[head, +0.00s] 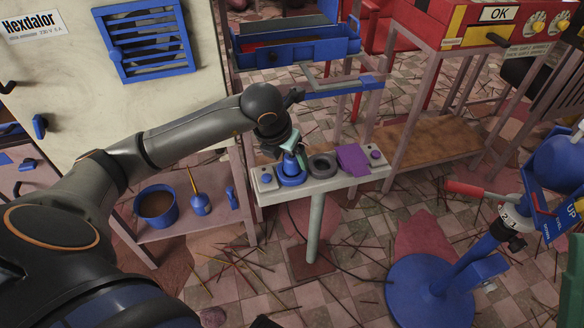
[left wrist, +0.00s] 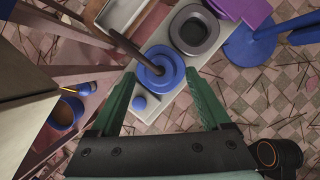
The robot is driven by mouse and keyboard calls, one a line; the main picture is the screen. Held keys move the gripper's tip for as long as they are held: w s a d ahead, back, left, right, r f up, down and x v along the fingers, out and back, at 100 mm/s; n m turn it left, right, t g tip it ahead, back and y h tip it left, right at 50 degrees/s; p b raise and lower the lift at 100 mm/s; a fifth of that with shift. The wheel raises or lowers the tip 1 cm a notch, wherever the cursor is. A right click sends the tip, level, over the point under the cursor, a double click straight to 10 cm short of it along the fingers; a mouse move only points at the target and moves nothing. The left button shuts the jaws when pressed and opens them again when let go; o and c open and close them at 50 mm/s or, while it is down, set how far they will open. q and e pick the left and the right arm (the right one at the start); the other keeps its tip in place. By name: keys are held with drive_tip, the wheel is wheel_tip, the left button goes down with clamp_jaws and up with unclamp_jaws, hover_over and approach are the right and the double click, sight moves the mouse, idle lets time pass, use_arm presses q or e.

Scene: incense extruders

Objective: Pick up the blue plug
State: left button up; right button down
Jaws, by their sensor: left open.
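The blue plug (head: 290,178), with a wide round base, sits on the pale stand top (head: 338,184). In the left wrist view, the blue plug (left wrist: 165,77) shows as a round disc with a dark rod rising from it towards the camera. My left gripper (head: 287,150) is above the plug in the head view and partly hides its upper part. In the left wrist view, the green fingers of my left gripper (left wrist: 162,97) are spread apart, with nothing between their tips; the plug lies just beyond them. My right gripper is not in view.
A grey ring (head: 322,165) and a purple block (head: 352,160) stand beside the plug. A blue tray (head: 300,47) is on a frame behind. A low shelf at left holds a blue pot (head: 157,208). A blue-based machine (head: 425,290) stands at right.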

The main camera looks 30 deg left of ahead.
use_arm(q)
drive_tip(key=shift+x, duration=1.2)
clamp_jaws()
